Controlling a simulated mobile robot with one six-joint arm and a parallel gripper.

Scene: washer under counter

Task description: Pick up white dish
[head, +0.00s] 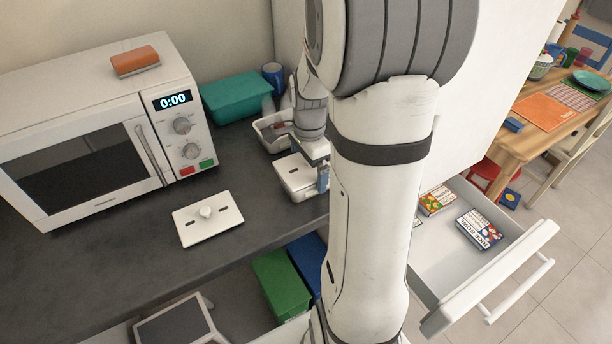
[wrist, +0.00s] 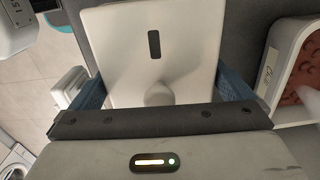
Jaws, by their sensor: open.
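A white dish (head: 296,180) with a flat top and a dark slot sits on the dark counter, partly hidden by my arm. In the wrist view the white dish (wrist: 185,40) fills the space ahead of my gripper, with a slot and a rounded knob on its top. My gripper (wrist: 163,92) is open, with a blue finger at each side of the dish's near part. I cannot tell whether the fingers touch it. In the head view one blue fingertip of my gripper (head: 323,177) shows at the dish's right side.
A white knobbed lid (head: 222,226) lies on the counter to the left, near the microwave (head: 95,135). A white container (head: 262,137) stands behind the dish; one with reddish contents (wrist: 300,60) is close right of my gripper. A teal box (head: 235,97) is behind. A drawer (head: 455,262) hangs open.

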